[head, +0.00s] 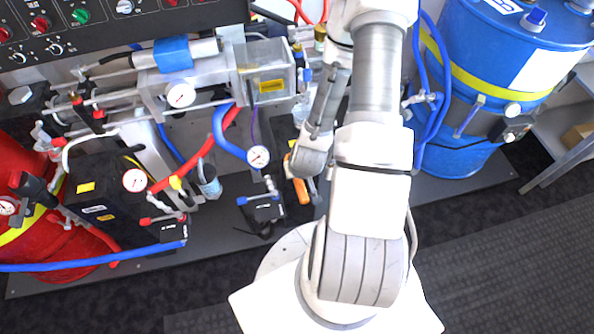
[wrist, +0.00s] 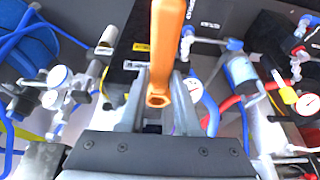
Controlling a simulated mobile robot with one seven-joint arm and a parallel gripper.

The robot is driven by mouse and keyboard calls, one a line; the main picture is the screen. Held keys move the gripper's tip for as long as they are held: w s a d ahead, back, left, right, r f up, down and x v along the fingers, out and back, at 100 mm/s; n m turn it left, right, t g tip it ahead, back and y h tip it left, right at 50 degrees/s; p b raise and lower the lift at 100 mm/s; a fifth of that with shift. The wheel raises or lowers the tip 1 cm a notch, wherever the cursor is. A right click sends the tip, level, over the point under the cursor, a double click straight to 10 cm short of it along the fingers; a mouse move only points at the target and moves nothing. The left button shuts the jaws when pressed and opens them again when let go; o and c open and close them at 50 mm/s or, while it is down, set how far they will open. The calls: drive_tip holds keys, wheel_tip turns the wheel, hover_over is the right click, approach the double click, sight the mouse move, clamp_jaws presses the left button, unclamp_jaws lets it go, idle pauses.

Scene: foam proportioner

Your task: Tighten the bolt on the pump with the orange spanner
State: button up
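The orange spanner (wrist: 168,40) is between the two fingers of my gripper (wrist: 160,84) in the wrist view. Its ring end is close to the gripper body, and the rest runs up past the top edge of the picture. In the head view a small orange part of the spanner (head: 298,190) shows left of my arm, which covers most of my gripper. The silver pump assembly (head: 205,78) lies at upper left in the head view. I cannot make out the bolt in either view.
A blue drum (head: 470,150) stands at right and a red tank (head: 75,240) at left. Gauges, including one at the middle (head: 258,157), and a blue hose (head: 225,135) crowd the area left of my arm. Open floor lies at lower right.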

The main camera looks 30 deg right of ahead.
clamp_jaws()
drive_tip(key=w+a+r+n, duration=0.1)
drive_tip(key=w+a+r, duration=0.3)
drive_tip(key=r, duration=0.4)
drive_tip(key=w+a+r+n+y, duration=0.1)
drive_tip(key=w+a+r, duration=0.4)
drive_tip(key=w+r, duration=0.1)
drive_tip(key=shift+w+a+r+n, duration=0.15)
drive_tip(key=shift+a+r+n, duration=0.2)
drive_tip(key=shift+r, duration=0.55)
